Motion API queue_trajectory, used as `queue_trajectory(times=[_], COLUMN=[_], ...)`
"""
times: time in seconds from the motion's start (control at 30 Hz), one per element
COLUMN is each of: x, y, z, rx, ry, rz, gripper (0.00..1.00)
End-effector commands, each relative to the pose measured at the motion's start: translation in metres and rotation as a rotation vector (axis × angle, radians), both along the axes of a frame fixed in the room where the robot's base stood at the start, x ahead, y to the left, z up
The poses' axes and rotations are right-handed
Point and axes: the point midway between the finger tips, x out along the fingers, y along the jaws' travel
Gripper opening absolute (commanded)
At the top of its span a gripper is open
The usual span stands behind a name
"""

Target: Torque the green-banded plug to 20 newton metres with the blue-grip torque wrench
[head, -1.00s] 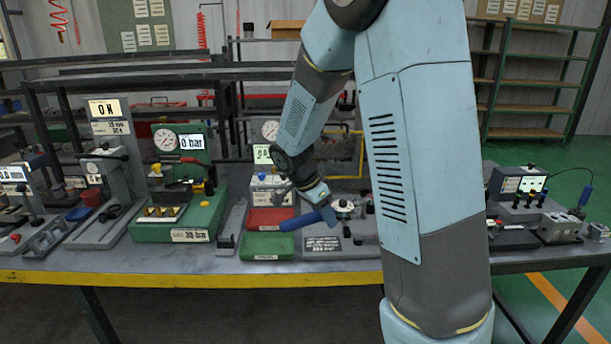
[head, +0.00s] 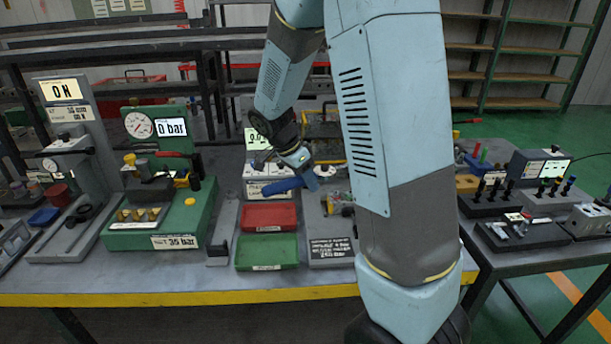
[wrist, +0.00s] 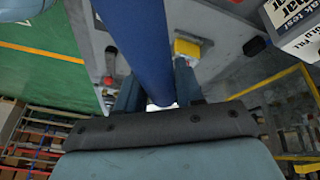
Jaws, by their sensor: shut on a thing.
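My gripper (head: 308,180) is shut on the blue grip of the torque wrench (head: 283,187), held above the bench just behind the red tray. In the wrist view the blue grip (wrist: 135,40) runs between the two fingers of my gripper (wrist: 158,92). The wrench's head cannot be made out. A fixture (head: 338,203) with small coloured parts stands right of my gripper, partly hidden by my arm. I cannot make out a green band on any plug there.
A red tray (head: 268,216) and a green tray (head: 267,252) lie on the bench. A green press with a gauge (head: 160,215) stands left of them. A labelled white box (head: 262,172) is behind my gripper. Blocks and a lit display (head: 541,168) stand on the right table.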

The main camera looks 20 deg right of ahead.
Motion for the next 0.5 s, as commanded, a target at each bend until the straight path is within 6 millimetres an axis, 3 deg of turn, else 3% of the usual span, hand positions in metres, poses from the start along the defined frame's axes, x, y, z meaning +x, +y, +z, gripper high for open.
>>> queue_trajectory(times=[0.5], x=[-0.0002], y=[-0.0008], z=[-0.0071], rx=[-0.005], ry=[-0.001], rz=[-0.004], gripper=[0.00])
